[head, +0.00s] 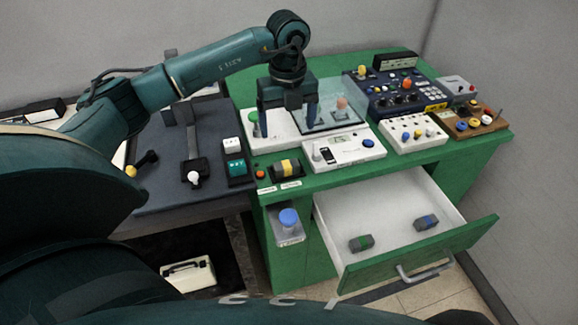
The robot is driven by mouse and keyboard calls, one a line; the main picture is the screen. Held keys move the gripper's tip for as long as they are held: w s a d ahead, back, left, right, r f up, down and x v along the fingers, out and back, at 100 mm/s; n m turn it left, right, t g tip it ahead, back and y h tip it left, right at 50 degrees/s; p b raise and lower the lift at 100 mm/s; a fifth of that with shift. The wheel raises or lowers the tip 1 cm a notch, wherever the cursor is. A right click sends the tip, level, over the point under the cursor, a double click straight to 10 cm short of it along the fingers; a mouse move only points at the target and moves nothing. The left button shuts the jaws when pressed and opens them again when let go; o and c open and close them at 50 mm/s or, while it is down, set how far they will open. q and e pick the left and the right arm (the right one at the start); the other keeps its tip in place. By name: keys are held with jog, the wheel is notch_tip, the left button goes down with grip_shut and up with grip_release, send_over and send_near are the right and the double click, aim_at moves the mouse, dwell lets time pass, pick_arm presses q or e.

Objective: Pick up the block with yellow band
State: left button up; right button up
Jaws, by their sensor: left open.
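My left gripper (285,122) points down, open, above the white board behind the block. Nothing shows between its fingers. It is apart from the yellow-banded block. My right gripper is not in view.
The white drawer (385,205) stands open, holding a green-banded block (361,243) and a blue-banded block (426,222). A clear panel (335,105) stands close to my left gripper. A blue-topped button (289,217) sits below the desk edge. Control boxes (395,90) fill the back right.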

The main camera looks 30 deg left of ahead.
pick_arm(q)
send_over(287, 165)
notch_tip(287, 165, down, 7)
jog(key=shift+w+d+r+p, duration=0.1)
jog(key=shift+r+p, duration=0.1)
jog(key=shift+p, duration=0.1)
jog(key=shift+f+p, duration=0.5)
jog(key=shift+f, duration=2.2)
jog(key=shift+c, duration=0.3)
jog(key=c, duration=1.1)
